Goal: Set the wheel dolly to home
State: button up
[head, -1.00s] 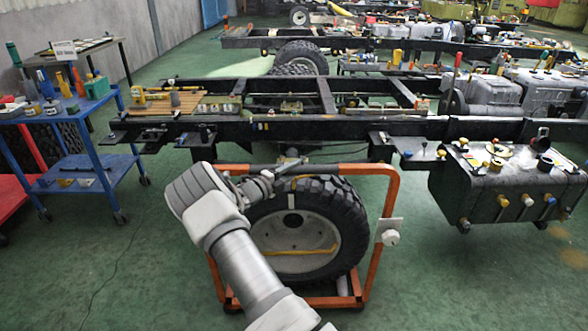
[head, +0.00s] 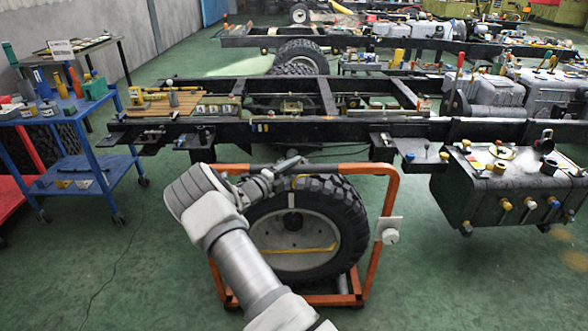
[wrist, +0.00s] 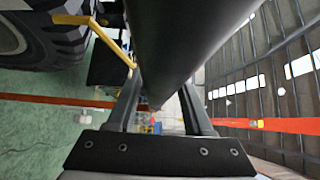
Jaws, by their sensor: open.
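The wheel dolly (head: 393,195) is an orange tube frame standing upright around a large black tyre with a grey rim (head: 290,235). It is in the lower middle of the head view. My gripper (head: 290,164) is at the frame's top bar, in front of the tyre's upper edge; its fingers are too small there to make out. In the wrist view my gripper (wrist: 160,95) has its two fingers apart, with a thick dark bar (wrist: 185,45) in front of them. I cannot tell whether it touches the fingers. The tyre (wrist: 60,40) shows at upper left.
A black truck chassis (head: 330,128) spans the view just behind the dolly. A black tank (head: 480,202) is at right. A blue trolley (head: 95,120) with tools stands at left. Green floor (head: 150,270) is clear on both sides of the dolly.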

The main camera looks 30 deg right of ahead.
jog(key=shift+o, duration=0.6)
jog(key=p+v, duration=0.2)
jog(key=v, duration=1.5)
jog(key=shift+a, duration=0.2)
jog(key=s+r+m+g+y+p, duration=0.5)
jog(key=s+r+m+y, duration=0.4)
jog(key=s+r+m, duration=0.95)
jog(key=s+a+r+m+t+y+p, duration=0.2)
jog(key=s+a+r+m, duration=0.4)
jog(key=m, duration=0.4)
jog(key=s+a+r+m+t+y+p, duration=0.3)
jog(key=s+a+r+m+y, duration=0.3)
jog(key=s+m, duration=0.4)
jog(key=shift+s+a+r+t, duration=0.5)
jog(key=shift+s+a+r, duration=0.1)
jog(key=shift+r, duration=0.4)
